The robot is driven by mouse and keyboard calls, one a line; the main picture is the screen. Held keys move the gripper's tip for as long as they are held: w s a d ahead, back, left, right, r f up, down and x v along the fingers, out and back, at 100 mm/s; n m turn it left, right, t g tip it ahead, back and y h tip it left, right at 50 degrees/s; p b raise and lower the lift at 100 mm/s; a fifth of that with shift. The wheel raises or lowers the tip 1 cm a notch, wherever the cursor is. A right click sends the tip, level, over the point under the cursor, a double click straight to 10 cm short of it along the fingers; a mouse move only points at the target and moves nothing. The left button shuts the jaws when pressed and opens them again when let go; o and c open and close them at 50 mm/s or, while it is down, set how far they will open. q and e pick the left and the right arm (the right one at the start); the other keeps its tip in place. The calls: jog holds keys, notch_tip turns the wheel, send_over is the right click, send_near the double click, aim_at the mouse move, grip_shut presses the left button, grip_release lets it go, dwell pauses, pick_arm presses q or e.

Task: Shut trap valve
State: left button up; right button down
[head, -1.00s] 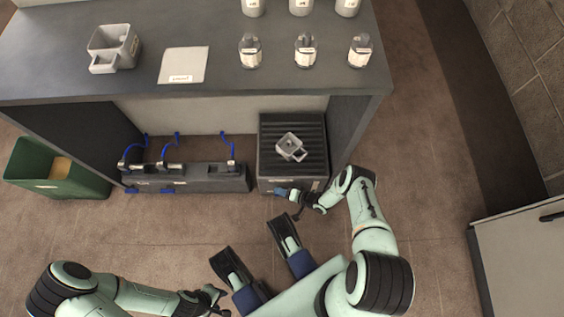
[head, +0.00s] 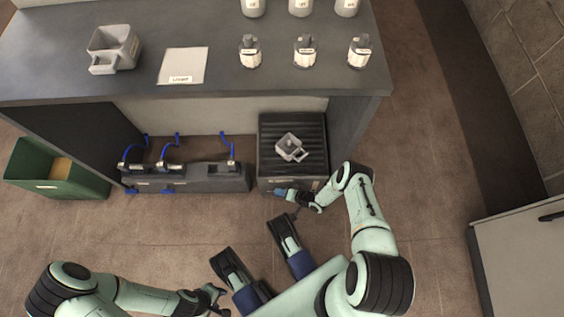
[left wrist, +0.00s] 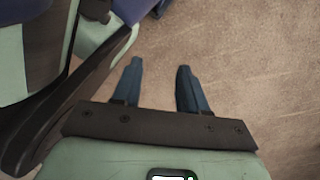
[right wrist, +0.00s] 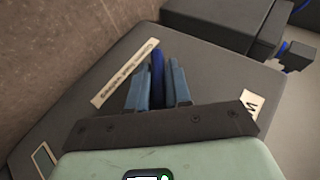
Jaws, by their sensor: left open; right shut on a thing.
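The trap is a dark grey box with a slatted top (head: 265,150), under the bench at right, with a pale label on its front. A blue valve lever (right wrist: 157,72) shows in the right wrist view between the fingers of my right gripper (right wrist: 156,88). That gripper is shut on the lever, at the front of the box in the head view (head: 279,192). The lever's pivot and most of its length are hidden. My left gripper (left wrist: 157,85) is open and empty over the floor; in the head view it is low at centre (head: 220,300).

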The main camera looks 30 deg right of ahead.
jog(key=g+h+p, duration=0.2)
jog(key=n+h+p, duration=0.1)
jog(key=p, duration=0.1)
jog(key=shift+w+a+r+g+h, duration=0.15)
jog(key=shift+a+r+g+h, duration=0.15)
jog(key=shift+g+h, duration=0.1)
jog(key=shift+h, duration=0.3)
pick_arm(q)
jog(key=w+d+r+t, duration=0.1)
jog(key=w+r+t, duration=0.2)
jog(key=w+r, duration=0.45)
pick_arm(e)
jog(key=shift+f+n+g+h, duration=0.1)
jog(key=shift+n+g+h, duration=0.2)
jog(key=shift+g, duration=0.1)
jog(key=shift+w+h, duration=0.1)
jog(key=shift+h, duration=0.2)
jog(key=shift+f+n+g+h+b, duration=0.1)
jog(key=shift+n+g+h+b, duration=0.2)
jog(key=shift+g+h+b, duration=0.7)
pick_arm(q)
jog(key=s+f+g, duration=0.2)
jog(key=s+f, duration=0.2)
jog(key=f, duration=0.2)
jog(key=shift+s+a+b, duration=0.35)
jog(key=shift+b, duration=0.05)
pick_arm(e)
jog(key=shift+d, duration=0.15)
jog(key=c, duration=1.1)
grip_release()
